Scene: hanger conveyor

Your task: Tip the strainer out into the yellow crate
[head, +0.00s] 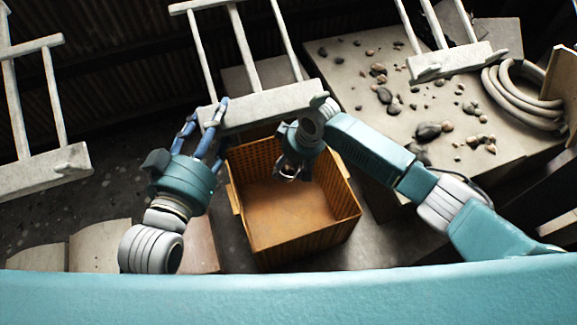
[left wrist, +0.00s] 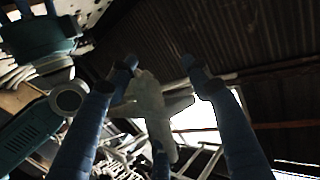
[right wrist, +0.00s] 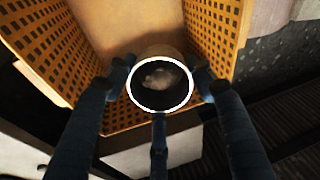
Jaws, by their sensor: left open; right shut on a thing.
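The yellow crate (head: 305,240) stands on the floor in the middle of the head view, with slotted walls and a bare-looking bottom. My right gripper (head: 288,163) is over the crate's back part, shut on the strainer (head: 287,176). In the right wrist view the strainer (right wrist: 134,96) is a round cup with a bright rim, dark inside, with a pale lump in it. Its mouth faces that camera; the crate wall (right wrist: 212,30) shows beyond it. My left gripper (head: 206,112) is open, its fingers up by the middle hanger's pale bar (head: 268,105).
More pale hangers hang at the left (head: 40,172) and upper right (head: 450,62). At the right a light table (head: 350,95) carries scattered dark and brown stones (head: 428,132) and a coiled hose (head: 520,105). Pale slabs (head: 100,245) lie left of the crate.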

